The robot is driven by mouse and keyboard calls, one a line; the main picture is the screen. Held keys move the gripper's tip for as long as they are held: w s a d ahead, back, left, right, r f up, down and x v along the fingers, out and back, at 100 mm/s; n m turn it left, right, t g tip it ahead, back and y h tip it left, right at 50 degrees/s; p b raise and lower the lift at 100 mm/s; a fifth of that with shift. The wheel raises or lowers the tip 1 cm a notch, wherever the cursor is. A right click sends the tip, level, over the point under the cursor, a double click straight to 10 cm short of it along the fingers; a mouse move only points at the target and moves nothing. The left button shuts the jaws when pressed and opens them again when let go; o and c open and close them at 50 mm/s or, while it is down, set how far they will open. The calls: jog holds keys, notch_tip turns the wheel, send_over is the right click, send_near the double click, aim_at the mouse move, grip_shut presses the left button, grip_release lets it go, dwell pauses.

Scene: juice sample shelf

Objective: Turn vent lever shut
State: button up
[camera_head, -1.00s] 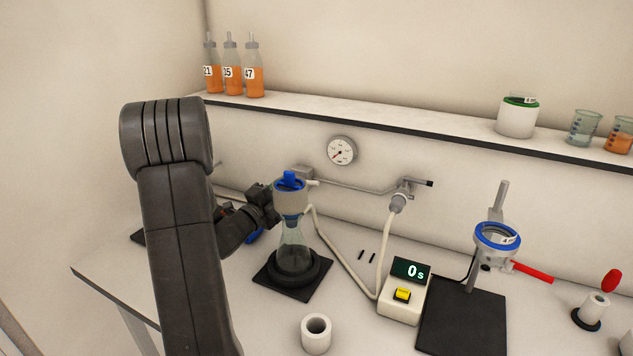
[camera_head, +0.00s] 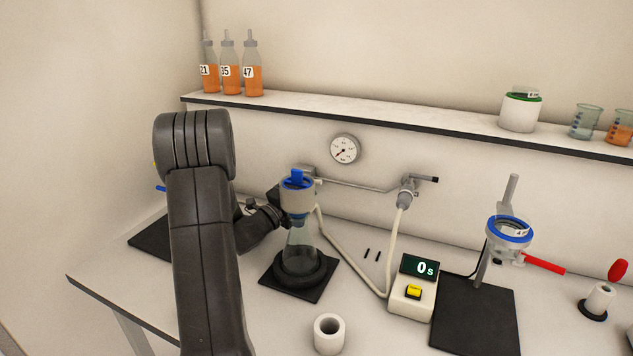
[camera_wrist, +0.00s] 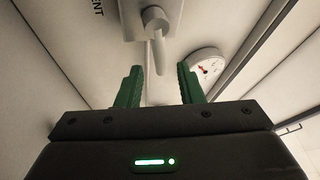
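In the wrist view, the vent lever (camera_wrist: 158,50) is a pale handle hanging from a round hub on a light valve block marked with letters ending "ENT". The handle points down the picture, toward the gap between my fingers. My gripper (camera_wrist: 160,68) is open, with one green finger on each side of the handle's lower end. I see no clear contact with either finger. In the head view, my gripper is mostly hidden behind the funnel and flask. A grey block (camera_head: 304,170) at the pipe's left end shows there; the lever itself cannot be made out.
A flask (camera_head: 301,243) with a white-and-blue funnel top (camera_head: 296,200) stands close in front of my wrist. A pressure gauge (camera_head: 345,149) is on the wall, also in the wrist view (camera_wrist: 207,68). The shelf (camera_head: 350,122) overhangs. A timer (camera_head: 412,295) and ring stand (camera_head: 475,315) are right.

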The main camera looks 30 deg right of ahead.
jog(key=x, duration=0.4)
jog(key=shift+d+p, duration=0.1)
jog(key=shift+p, duration=0.3)
grip_shut()
